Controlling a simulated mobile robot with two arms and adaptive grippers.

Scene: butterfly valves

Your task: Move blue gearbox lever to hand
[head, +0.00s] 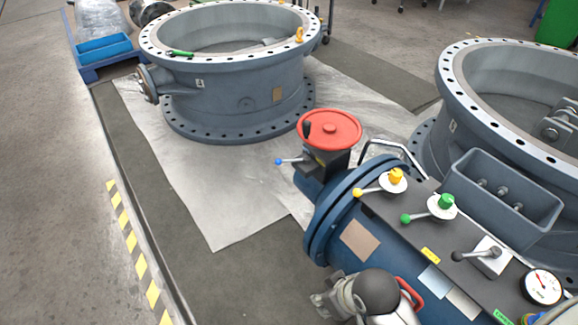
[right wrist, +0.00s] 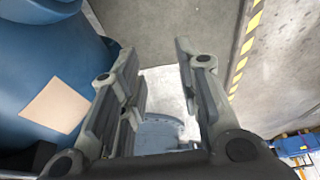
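The blue gearbox lever (head: 287,161) is a short rod with a blue ball at its left end, in the head view. It sticks out left from the dark gearbox (head: 325,162) under a red handwheel (head: 330,130). My right gripper (head: 326,300) is at the bottom of the head view, below and apart from the lever, beside the blue valve body (head: 345,225). In the right wrist view my right gripper (right wrist: 156,50) is open, with nothing between its fingers. The lever is not seen in the right wrist view. My left gripper is in neither view.
A yellow-knobbed lever (head: 368,191), a green-knobbed lever (head: 416,216), a black-knobbed lever (head: 470,255) and a gauge (head: 542,287) sit on the valve's top panel. Large grey valve rings (head: 240,85) stand behind. Floor left of the gearbox is clear.

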